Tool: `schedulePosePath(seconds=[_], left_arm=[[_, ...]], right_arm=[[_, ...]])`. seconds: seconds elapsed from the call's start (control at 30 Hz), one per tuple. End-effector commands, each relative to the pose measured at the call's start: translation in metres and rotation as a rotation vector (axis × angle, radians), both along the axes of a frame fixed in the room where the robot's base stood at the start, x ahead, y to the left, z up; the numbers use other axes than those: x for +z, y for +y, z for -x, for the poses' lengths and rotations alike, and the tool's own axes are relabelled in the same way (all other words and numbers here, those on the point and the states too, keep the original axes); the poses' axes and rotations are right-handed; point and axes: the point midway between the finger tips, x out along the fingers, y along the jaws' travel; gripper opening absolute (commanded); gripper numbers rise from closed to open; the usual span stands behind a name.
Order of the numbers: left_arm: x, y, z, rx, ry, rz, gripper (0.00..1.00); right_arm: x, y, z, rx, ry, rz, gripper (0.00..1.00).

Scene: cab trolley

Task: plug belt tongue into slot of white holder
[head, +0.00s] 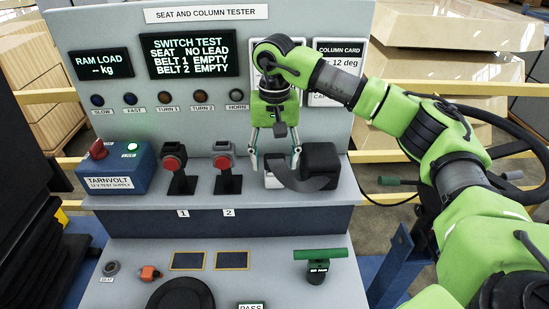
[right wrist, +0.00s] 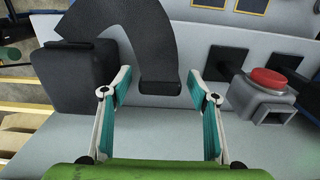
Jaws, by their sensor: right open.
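A dark belt strap (head: 300,182) curves from the black block (head: 321,160) to a spot below my right gripper (head: 275,160). In the right wrist view the strap (right wrist: 150,35) ends in a dark crosspiece (right wrist: 160,87). My right gripper (right wrist: 159,80) is open, its fingers apart on either side of that end and not closed on it. A small white piece (head: 272,183), perhaps the white holder, shows under the strap; its slot is hidden. I cannot make out the metal tongue. My left gripper is not in view.
Two stands with red buttons (head: 171,164) (head: 223,162), marked 1 and 2, stand left of the gripper. A blue supply box (head: 122,166) is further left. The upright panel (head: 205,95) rises behind; its display reads both belts empty. A green-handled part (head: 320,254) stands in front.

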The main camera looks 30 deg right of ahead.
Motion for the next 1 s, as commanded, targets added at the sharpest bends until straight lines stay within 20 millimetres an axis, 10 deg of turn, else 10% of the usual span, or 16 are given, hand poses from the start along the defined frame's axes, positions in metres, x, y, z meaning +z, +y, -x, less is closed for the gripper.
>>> schedulePosePath(seconds=[0.23,0.7,1.0], left_arm=[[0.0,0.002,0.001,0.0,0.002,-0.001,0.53],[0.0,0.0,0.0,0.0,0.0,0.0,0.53],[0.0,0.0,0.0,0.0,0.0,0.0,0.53]], right_arm=[[0.015,0.001,-0.001,0.0,-0.003,-0.002,0.55],[0.106,0.0,-0.001,0.0,-0.003,0.0,0.55],[0.12,0.0,0.0,0.0,0.0,0.0,0.55]])
